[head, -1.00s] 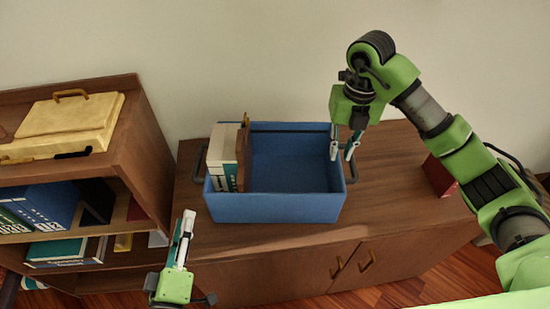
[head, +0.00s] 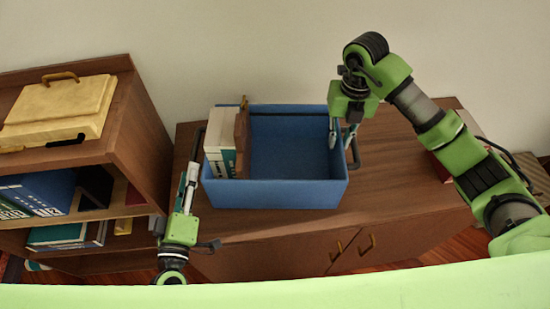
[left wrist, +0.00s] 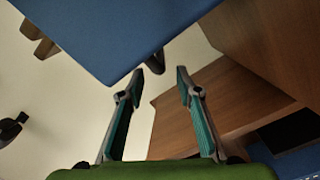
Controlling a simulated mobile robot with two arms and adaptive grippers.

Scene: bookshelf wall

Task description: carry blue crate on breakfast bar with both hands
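The blue crate (head: 275,194) stands on a brown cabinet. It holds white-and-green books (head: 219,155) and a brown wooden piece (head: 241,142) at its left end; the rest looks empty. My left gripper (head: 189,180) is just left of the crate, near its dark left handle (head: 197,145). In the left wrist view the left fingers (left wrist: 166,84) are spread, with the crate (left wrist: 110,35) beyond them and a dark handle part (left wrist: 155,62) near the tips. My right gripper (head: 341,140) is at the crate's right wall, fingers apart, beside the right handle (head: 353,153).
A brown shelf unit (head: 140,130) with books stands close on the left, with a cream box (head: 62,108) on top. A red item (head: 440,168) lies partly behind my right arm. A wall is behind.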

